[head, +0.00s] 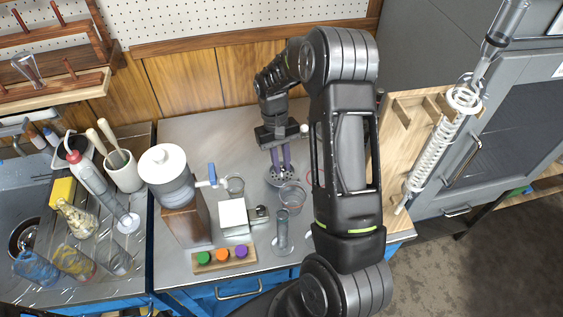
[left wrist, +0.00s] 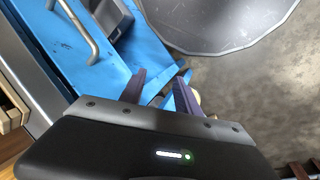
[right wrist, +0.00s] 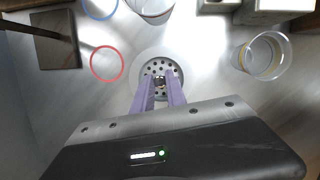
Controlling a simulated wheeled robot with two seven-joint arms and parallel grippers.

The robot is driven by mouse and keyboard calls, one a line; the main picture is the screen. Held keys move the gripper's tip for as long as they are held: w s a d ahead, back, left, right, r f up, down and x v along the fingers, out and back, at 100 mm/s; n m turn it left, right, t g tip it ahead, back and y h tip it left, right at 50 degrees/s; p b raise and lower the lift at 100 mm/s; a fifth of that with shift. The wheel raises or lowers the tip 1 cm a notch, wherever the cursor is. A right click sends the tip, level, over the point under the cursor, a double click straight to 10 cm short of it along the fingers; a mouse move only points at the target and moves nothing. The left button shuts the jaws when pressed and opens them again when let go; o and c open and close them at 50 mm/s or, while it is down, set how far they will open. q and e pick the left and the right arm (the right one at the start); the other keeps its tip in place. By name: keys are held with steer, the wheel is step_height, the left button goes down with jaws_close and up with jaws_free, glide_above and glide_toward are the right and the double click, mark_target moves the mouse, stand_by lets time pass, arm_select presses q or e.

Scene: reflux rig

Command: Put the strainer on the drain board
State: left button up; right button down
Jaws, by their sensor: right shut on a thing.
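The strainer (right wrist: 161,69) is a round grey metal piece with several holes, seen from above in the right wrist view. In the head view the strainer (head: 274,181) is partly hidden by my fingers. My right gripper (head: 281,168) points down on the steel worktop and is shut on the strainer near its middle, also seen in the right wrist view (right wrist: 159,85). What looks like the drain board (head: 136,247) is the ridged metal surface at left beside the sink, with glassware on it. My left gripper (left wrist: 160,86) is open and empty, in front of blue cabinet fronts.
Beakers (head: 292,196), a glass cylinder (head: 282,235), a white balance (head: 234,217) and a block of coloured stoppers (head: 224,258) stand near my right gripper. A white-lidded vessel on a wooden block (head: 186,219) stands between strainer and drain board. A glass condenser (head: 432,158) is at right.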

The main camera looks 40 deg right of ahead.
steer(key=shift+f, duration=0.2)
steer(key=c, duration=1.3)
jaws_free()
steer(key=shift+r, duration=0.1)
steer(key=shift+c, duration=0.2)
steer(key=shift+r, duration=0.1)
steer(key=b+v, duration=0.1)
steer(key=v, duration=1.1)
